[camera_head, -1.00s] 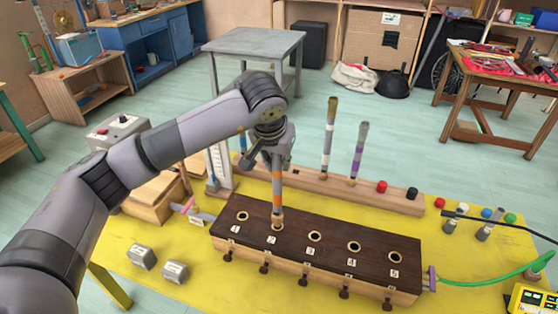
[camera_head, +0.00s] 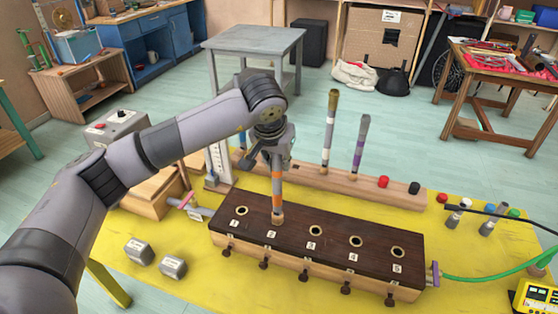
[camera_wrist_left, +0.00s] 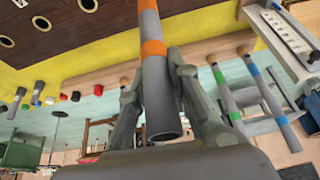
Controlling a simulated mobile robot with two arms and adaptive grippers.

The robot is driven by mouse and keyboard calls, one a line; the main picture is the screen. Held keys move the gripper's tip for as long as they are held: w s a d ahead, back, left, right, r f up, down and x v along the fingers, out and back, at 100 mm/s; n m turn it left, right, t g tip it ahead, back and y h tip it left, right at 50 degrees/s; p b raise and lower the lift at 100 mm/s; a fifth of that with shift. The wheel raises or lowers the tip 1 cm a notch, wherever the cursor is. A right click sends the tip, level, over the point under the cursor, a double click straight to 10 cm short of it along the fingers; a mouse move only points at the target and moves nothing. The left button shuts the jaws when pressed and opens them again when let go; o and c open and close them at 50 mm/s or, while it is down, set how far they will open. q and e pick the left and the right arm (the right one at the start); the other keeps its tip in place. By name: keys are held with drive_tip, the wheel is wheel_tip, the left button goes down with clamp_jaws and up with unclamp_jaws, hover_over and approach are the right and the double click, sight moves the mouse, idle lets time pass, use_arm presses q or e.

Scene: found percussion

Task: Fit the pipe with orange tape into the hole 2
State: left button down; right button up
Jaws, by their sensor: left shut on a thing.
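The pipe with orange tape (camera_head: 277,186) stands nearly upright over the dark-topped wooden box (camera_head: 325,236). Its lower end is at hole 2, and the rim of that hole is mostly hidden; I cannot tell how deep the pipe sits. My left gripper (camera_head: 275,152) is shut on the pipe near its upper end. In the left wrist view the fingers (camera_wrist_left: 158,75) are on both sides of the grey pipe (camera_wrist_left: 156,75), whose open top end faces the camera. Holes 1 (camera_head: 241,211), 3 (camera_head: 314,231), 4 and 5 are empty. My right gripper is not in view.
Behind the box a wooden rack (camera_head: 310,178) holds upright pipes, one with purple bands (camera_head: 360,145). Two grey metal blocks (camera_head: 139,251) lie at the left on the yellow table (camera_head: 210,285). A green hose (camera_head: 500,270) joins the box's right end.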

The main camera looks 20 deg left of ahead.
use_arm(q)
drive_tip(key=shift+f, duration=0.15)
drive_tip(key=c, duration=1.4)
unclamp_jaws()
drive_tip(key=v, duration=1.2)
